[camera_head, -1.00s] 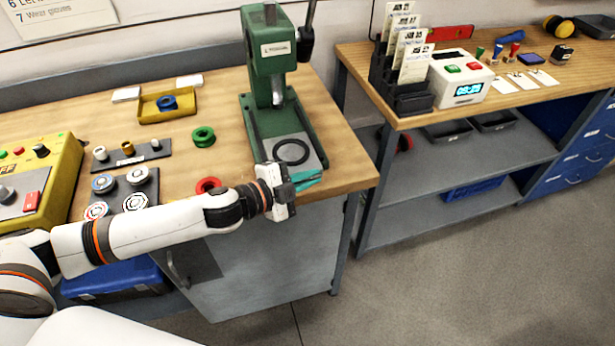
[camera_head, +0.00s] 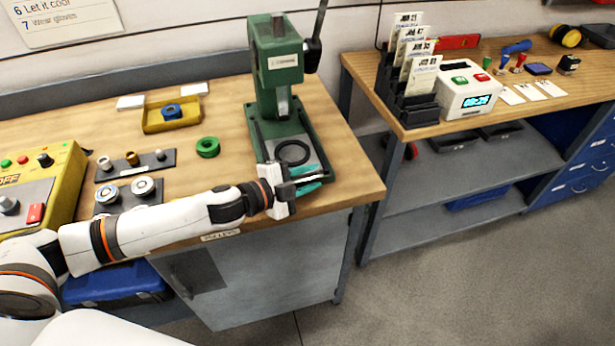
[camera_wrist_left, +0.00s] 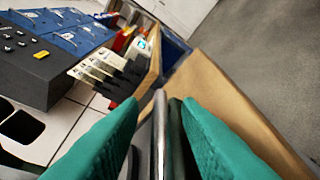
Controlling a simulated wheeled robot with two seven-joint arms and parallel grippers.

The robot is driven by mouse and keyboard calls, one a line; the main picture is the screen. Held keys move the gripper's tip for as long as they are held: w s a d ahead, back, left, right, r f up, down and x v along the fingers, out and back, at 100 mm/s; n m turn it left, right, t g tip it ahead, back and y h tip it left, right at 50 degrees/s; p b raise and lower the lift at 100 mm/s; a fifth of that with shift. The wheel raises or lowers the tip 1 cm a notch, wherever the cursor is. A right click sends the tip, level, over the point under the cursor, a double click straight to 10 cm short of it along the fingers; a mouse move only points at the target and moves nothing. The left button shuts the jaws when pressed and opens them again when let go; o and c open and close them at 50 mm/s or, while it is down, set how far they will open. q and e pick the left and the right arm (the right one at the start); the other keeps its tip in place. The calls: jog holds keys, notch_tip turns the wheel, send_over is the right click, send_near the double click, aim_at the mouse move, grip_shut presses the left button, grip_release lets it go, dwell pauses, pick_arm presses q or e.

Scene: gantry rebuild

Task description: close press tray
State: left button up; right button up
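The green press (camera_head: 276,70) stands at the right end of the wooden bench. Its grey tray (camera_head: 312,160) is at its base, with a black ring (camera_head: 293,153) lying on it. My left gripper (camera_head: 311,181) is at the tray's front end, with two teal fingertips apart. In the left wrist view, the fingers (camera_wrist_left: 160,112) stand on either side of an upright grey metal edge, probably part of the tray. Narrow dark gaps show beside it, and no firm grip is seen. The gripper hides part of the tray's front. My right gripper is not in view.
A green ring (camera_head: 208,147), a yellow holder (camera_head: 171,116) and a yellow control box (camera_head: 42,185) are on the bench to the left. A second bench (camera_head: 370,65) with a card rack (camera_head: 408,95) stands to the right, across a gap. My left arm spans the bench front.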

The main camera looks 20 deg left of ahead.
pick_arm(q)
jog(key=b+v, duration=0.1)
jog(key=v, duration=0.2)
jog(key=b+v, duration=0.1)
jog(key=v, duration=0.2)
jog(key=b+v, duration=0.1)
jog(key=v, duration=0.3)
jog(key=shift+f, duration=0.3)
jog(key=shift+b+v, duration=0.4)
jog(key=shift+v, duration=0.65)
jog(key=shift+r, duration=0.2)
